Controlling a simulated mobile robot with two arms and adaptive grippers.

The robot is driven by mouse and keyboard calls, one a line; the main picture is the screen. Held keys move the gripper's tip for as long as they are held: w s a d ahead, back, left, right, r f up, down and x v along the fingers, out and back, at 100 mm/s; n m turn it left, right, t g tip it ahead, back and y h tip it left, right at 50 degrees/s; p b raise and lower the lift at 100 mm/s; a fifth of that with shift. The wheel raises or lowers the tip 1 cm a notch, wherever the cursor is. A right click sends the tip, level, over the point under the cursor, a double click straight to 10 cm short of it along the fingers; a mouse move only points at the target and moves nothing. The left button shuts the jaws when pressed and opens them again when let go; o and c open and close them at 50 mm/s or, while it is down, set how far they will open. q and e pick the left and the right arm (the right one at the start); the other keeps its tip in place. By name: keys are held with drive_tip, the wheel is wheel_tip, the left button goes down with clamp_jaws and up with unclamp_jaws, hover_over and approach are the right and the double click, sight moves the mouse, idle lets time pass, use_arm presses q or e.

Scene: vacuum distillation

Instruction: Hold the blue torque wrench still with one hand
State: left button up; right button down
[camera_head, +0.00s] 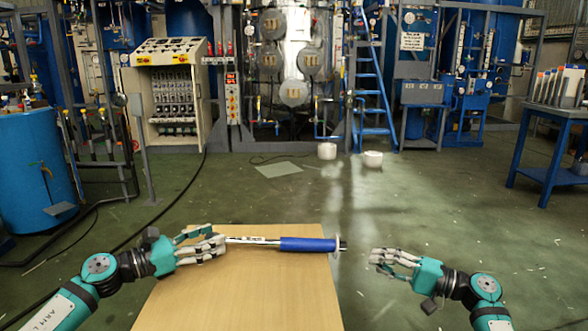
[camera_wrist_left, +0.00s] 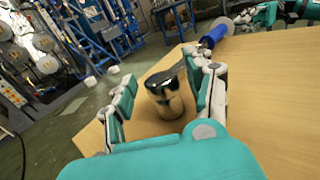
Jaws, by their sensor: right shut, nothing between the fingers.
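The torque wrench has a blue handle (camera_head: 307,244) and a shiny metal shaft, and lies across the far part of the wooden tabletop. My left gripper (camera_head: 208,245) is at its left end. In the left wrist view the wrench's round metal head (camera_wrist_left: 164,95) is between the fingers of this gripper (camera_wrist_left: 160,98), with a clear gap to the left finger. The right finger is close to the shaft; I cannot tell if it touches. The blue handle (camera_wrist_left: 215,34) points away behind. My right gripper (camera_head: 382,258) is shut and empty, right of the handle's end and apart from it.
The wooden tabletop (camera_head: 240,295) is otherwise bare in front of the wrench. Green floor lies beyond it, with two white round items (camera_head: 327,151) far off. A blue side table (camera_head: 548,145) stands at the right, a blue drum (camera_head: 35,170) at the left.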

use_arm(q)
drive_tip(key=shift+o, duration=0.2)
drive_tip(key=shift+s, duration=0.1)
drive_tip(key=v, duration=1.1)
drive_tip(key=shift+s+a, duration=0.25)
drive_tip(key=shift+a, duration=0.1)
